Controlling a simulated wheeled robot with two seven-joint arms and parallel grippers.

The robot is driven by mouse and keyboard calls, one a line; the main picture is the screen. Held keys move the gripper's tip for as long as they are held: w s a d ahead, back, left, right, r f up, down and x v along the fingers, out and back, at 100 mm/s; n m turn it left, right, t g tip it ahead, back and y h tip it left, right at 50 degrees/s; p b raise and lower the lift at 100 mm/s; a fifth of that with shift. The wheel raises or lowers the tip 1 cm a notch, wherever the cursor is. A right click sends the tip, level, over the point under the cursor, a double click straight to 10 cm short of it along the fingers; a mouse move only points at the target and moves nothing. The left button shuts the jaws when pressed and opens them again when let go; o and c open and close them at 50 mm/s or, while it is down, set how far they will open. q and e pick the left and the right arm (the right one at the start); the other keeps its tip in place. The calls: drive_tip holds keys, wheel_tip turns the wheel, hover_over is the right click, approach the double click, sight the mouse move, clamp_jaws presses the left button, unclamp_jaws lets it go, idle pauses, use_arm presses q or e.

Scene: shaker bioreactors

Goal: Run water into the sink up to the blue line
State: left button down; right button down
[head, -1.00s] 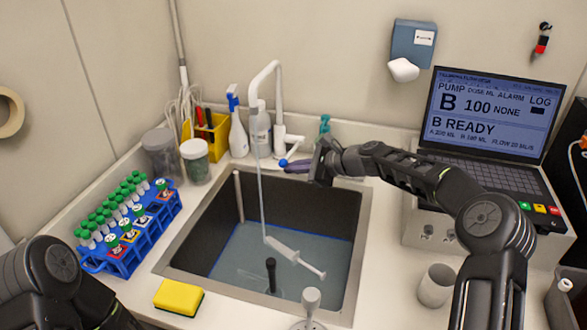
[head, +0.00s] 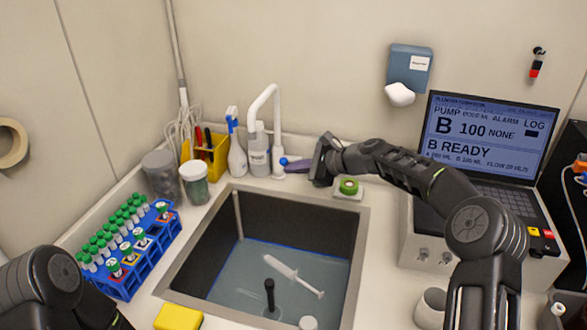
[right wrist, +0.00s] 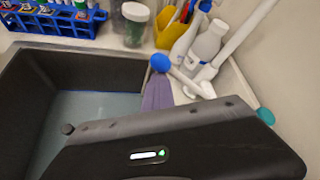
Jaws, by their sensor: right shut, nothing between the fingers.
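The sink (head: 359,250) holds greyish-blue water (head: 250,275). The blue line (head: 300,249) shows along the walls at the water's edge; I cannot tell any small gap between them. The white tap (head: 277,105) has its spout over the sink, and no stream shows from it. Its lever ends in a blue knob (head: 283,161), also in the right wrist view (right wrist: 160,62). My right gripper (head: 290,166), with purple fingers, is shut and empty, its tips right beside the knob; contact is unclear. My left arm shows at lower left, its gripper out of view.
A syringe (head: 293,275) lies in the water near a dark upright rod (head: 269,293). A blue tube rack (head: 150,255) stands left of the sink, a yellow sponge (head: 178,318) in front. A laptop-like pump console (head: 485,150) stands right.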

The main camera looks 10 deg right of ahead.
drive_tip(key=shift+w+d+r, duration=0.1)
drive_tip(key=shift+w+r, duration=0.1)
drive_tip(key=shift+r, duration=0.35)
drive_tip(key=f+b+v, duration=0.1)
drive_tip(key=b+v, duration=0.1)
drive_tip(key=v, duration=0.5)
drive_tip(key=shift+s+d+r, duration=0.2)
drive_tip(key=shift+s, duration=0.25)
drive_tip(key=shift+f, duration=0.1)
